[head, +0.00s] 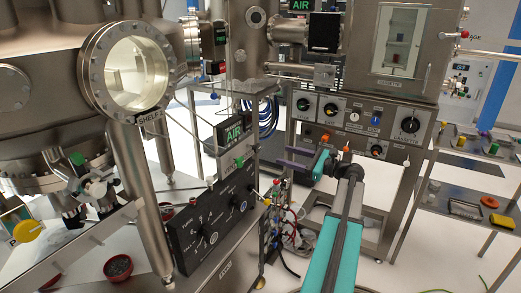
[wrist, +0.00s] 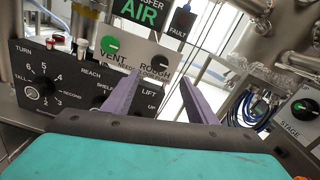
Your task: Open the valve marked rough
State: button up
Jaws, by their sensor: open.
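My gripper (wrist: 159,80) is open and empty. Its two purple fingers point at the ROUGH plate, one to each side of it in the picture, and I see no contact. In the head view my gripper (head: 288,157) is right of the strip, where one green knob (head: 240,162) shows; the ROUGH label cannot be read there.
The black control panel (head: 210,225) with dials lies below the strip. A green AIR sign (wrist: 140,12) and a FAULT box (wrist: 181,24) sit above. A steel cabinet (head: 345,115) with knobs stands to the right. Cables and small fittings (head: 285,215) hang below my gripper.

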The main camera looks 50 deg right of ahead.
aim_at(258, 148)
jog(key=p+x, duration=0.1)
jog(key=x, duration=1.1)
jog(key=c, duration=1.1)
jog(key=shift+o, duration=0.2)
